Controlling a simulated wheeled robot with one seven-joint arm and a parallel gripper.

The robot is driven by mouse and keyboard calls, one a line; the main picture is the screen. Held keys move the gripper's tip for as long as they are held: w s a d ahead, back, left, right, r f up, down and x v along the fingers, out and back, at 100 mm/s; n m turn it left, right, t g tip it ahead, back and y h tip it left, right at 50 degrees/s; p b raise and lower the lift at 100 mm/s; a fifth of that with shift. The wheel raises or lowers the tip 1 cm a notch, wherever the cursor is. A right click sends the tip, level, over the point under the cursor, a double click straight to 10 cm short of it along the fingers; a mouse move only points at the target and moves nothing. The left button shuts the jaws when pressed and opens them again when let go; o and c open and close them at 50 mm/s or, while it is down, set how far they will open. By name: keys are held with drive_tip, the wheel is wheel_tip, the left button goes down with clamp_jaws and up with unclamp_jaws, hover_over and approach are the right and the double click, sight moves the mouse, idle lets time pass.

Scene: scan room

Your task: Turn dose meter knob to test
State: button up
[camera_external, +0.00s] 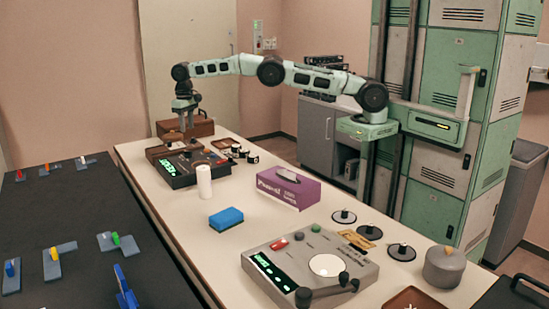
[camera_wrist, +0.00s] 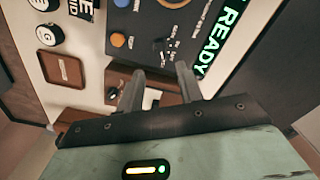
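My gripper (camera_wrist: 161,73) hangs pointing down at the far end of the table; it also shows in the external view (camera_external: 187,115). Its two fingers are apart with nothing between them. Ahead of the fingertips in the wrist view is a dark console (camera_wrist: 190,22) with a green READY display (camera_wrist: 220,38), an orange button (camera_wrist: 118,40), a blue button (camera_wrist: 121,3) and a small black knob (camera_wrist: 161,45). The console also shows in the external view (camera_external: 184,180). The fingers look apart from the knob. I cannot read the knob's setting or labels.
A grey console (camera_external: 370,275) stands at the table's near end. A white cylinder (camera_external: 204,180), blue sponge (camera_external: 226,219) and purple box (camera_external: 289,187) stand between. A brown box (camera_external: 200,128) is behind the gripper. Small round dials (camera_wrist: 50,35) lie beside the dark console.

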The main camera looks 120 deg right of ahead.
sight(188, 154)
wheel_tip(188, 154, down, 10)
drive_tip(key=shift+f+p, duration=0.2)
drive_tip(key=shift+p, duration=0.65)
clamp_jaws()
